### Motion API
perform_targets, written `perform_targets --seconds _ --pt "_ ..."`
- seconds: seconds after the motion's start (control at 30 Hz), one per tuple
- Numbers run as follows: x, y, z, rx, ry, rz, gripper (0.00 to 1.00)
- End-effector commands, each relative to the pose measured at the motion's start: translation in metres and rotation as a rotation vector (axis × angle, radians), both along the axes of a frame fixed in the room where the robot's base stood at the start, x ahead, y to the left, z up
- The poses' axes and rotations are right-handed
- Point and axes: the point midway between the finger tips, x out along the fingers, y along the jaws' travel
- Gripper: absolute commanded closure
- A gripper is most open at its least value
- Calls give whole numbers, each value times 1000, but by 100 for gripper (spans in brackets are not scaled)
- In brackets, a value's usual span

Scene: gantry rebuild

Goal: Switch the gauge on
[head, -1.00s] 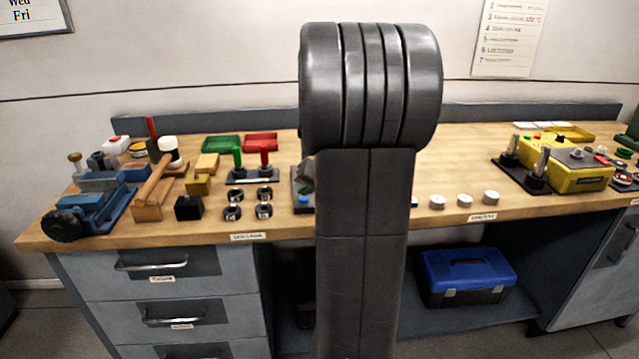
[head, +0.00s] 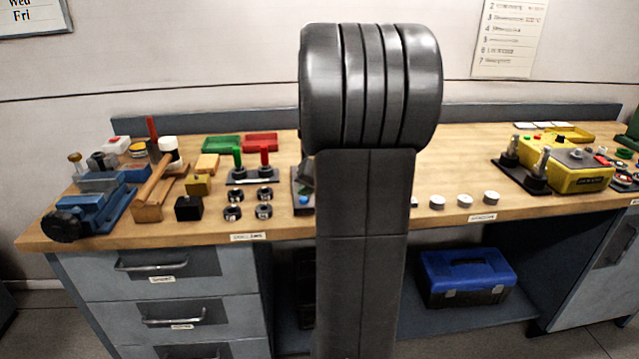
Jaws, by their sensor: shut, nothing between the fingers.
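No gauge can be made out for sure. A dark device with a blue button (head: 304,199) shows at the left edge of my arm. The rest of it is hidden behind the arm, so I cannot tell whether it is the gauge. My arm stands upright in the middle of the head view and covers the centre of the bench. My gripper is hidden behind it.
A yellow box (head: 580,176) stands at right. A vise (head: 92,215), mallet (head: 155,187) and green and red levers (head: 250,165) stand at left.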

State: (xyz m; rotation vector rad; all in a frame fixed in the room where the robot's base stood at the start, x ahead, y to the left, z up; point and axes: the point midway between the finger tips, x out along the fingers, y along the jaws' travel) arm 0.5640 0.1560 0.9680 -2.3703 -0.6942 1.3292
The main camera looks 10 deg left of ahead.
Motion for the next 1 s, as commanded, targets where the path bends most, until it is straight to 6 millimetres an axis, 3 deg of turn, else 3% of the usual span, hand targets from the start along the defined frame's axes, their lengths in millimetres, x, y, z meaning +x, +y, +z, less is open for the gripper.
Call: perform_targets --seconds 1.0 --pt "0 0 -9 0 0 0 100"
